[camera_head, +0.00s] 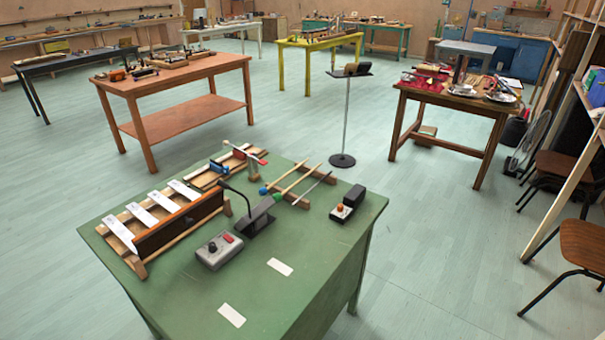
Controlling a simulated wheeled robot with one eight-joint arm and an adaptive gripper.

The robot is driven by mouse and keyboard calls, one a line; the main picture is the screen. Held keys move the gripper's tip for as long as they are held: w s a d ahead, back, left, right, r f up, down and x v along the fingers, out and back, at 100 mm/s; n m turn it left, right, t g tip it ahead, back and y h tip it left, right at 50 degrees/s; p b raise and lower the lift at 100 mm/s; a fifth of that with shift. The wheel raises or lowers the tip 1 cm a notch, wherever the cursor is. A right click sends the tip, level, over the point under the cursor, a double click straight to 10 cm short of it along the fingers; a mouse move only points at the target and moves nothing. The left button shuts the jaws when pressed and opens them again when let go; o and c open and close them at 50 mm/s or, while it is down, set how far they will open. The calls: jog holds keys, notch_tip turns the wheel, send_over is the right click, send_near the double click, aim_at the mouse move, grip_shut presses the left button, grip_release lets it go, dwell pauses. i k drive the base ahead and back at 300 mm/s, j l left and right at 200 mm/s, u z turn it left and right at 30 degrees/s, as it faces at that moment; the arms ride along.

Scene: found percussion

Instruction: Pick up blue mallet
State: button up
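The blue mallet (285,177) lies on the green table (345,262), near its far edge. It has a small blue head (263,190) at its lower left end and a pale wooden stick running up to the right. It appears to rest on a low wooden rack. A green-headed mallet (300,181) lies beside it on the right, roughly parallel. A third, thinner stick (314,187) lies further right. The blue head is apart from the green head. My gripper is not in view.
A black angled device (257,222) with a thin bent stalk stands close in front of the mallets. A metal-bar instrument (165,218) and grey box (219,250) are left. A black-and-white box (347,204) sits right. The table's front right is clear except white labels.

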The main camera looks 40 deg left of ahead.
aim_at(263, 192)
jog(key=i+u, duration=0.75)
jog(key=i+l+u, duration=0.15)
jog(key=u, duration=0.25)
jog(key=i+j+u, duration=0.1)
jog(key=i+u, duration=0.5)
jog(key=u, duration=0.2)
jog(key=i+u, duration=0.3)
jog(key=u, duration=0.15)
jog(key=i+l+u, duration=0.25)
jog(key=u, duration=0.15)
jog(key=j, duration=0.25)
jog(key=i, duration=0.05)
